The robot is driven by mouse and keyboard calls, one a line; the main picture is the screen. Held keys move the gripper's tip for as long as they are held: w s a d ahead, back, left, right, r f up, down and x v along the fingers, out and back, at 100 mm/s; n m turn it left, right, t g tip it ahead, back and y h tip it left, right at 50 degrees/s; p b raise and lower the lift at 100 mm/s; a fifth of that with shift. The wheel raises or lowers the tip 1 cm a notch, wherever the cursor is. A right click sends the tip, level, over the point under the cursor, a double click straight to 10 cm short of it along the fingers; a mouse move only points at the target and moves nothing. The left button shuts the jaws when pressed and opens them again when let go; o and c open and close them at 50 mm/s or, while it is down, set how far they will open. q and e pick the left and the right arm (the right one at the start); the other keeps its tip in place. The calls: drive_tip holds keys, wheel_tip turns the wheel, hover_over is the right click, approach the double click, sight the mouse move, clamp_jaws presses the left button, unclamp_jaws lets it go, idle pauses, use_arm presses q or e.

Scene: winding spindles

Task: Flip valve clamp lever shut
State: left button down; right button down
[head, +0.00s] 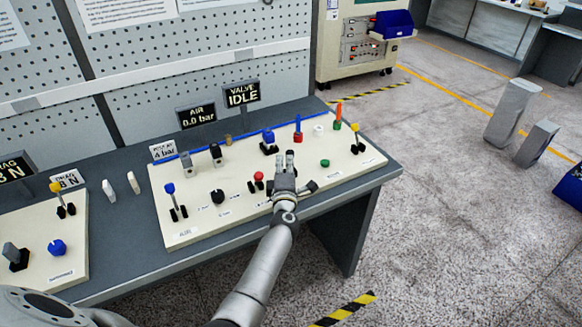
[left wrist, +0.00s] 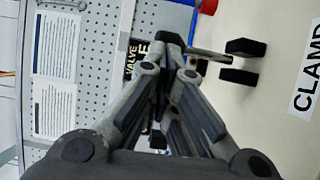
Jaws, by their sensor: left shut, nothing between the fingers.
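My left gripper (head: 285,156) reaches over the right part of the cream panel (head: 340,172), shut with nothing in its fingers. In the left wrist view its fingertips (left wrist: 172,42) are together. A short grey metal lever (left wrist: 210,54) extends from beside them towards two black pivot blocks (left wrist: 239,76), by a label reading CLAMP (left wrist: 310,75). I cannot tell whether the fingers touch the lever. In the head view the black clamp base (head: 310,187) shows just right of the gripper, which hides part of the clamp. The valve display (head: 242,95) reads IDLE. My right gripper is out of view.
A red knob (head: 259,177) is left of the gripper and a green button (head: 325,163) is right of it. A blue-topped part (head: 268,137) and a yellow-knobbed lever (head: 355,138) also stand on the panel.

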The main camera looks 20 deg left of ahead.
use_arm(q)
drive_tip(key=shift+w+a+r, duration=0.15)
drive_tip(key=shift+w+a, duration=0.2)
drive_tip(key=shift+a, duration=0.1)
drive_tip(key=shift+w+a, duration=0.1)
drive_tip(key=shift+a, duration=0.05)
drive_tip(key=shift+w+a+r, duration=0.1)
drive_tip(key=shift+w+a, duration=0.2)
drive_tip(key=shift+a, duration=0.05)
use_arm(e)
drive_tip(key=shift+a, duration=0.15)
